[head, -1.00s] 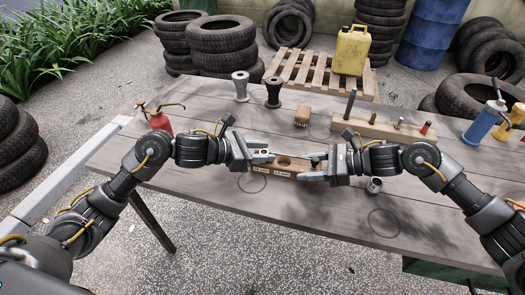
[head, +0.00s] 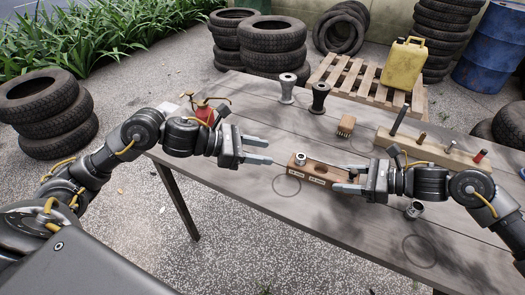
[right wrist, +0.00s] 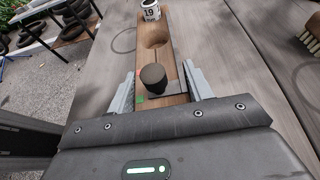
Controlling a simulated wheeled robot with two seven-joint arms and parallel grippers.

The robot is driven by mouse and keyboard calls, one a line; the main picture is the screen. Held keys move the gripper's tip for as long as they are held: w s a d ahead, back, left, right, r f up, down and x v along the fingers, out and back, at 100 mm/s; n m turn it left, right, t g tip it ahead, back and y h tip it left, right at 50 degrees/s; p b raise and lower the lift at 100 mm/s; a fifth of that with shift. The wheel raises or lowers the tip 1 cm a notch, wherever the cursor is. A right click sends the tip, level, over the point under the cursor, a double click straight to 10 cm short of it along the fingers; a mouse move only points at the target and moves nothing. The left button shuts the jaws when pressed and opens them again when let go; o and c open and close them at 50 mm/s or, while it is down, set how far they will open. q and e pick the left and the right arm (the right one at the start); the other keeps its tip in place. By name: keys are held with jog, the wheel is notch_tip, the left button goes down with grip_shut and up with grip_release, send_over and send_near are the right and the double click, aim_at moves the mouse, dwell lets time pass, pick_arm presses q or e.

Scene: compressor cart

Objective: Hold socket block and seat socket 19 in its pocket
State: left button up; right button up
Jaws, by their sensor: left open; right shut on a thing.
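The wooden socket block (head: 307,177) lies on the table between my grippers, with two small labels on its front face. My right gripper (head: 350,181) is shut on its right end; the right wrist view shows the fingers on both sides of the block (right wrist: 172,57). A metal socket (head: 300,159) stands upright at the block's left end; in the right wrist view this socket (right wrist: 150,10) is marked 19. How deep it sits is hard to tell. The middle pocket (right wrist: 155,37) is empty. A dark knob (right wrist: 153,78) stands between the right fingers. My left gripper (head: 271,151) is open and empty, left of the block.
Another metal socket (head: 414,209) is on the table right of the block. The table front is mostly clear.

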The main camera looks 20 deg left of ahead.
jog(key=shift+d+f, duration=0.1)
jog(key=shift+f, duration=0.1)
jog(key=o, duration=1.2)
jog(key=shift+r, duration=0.1)
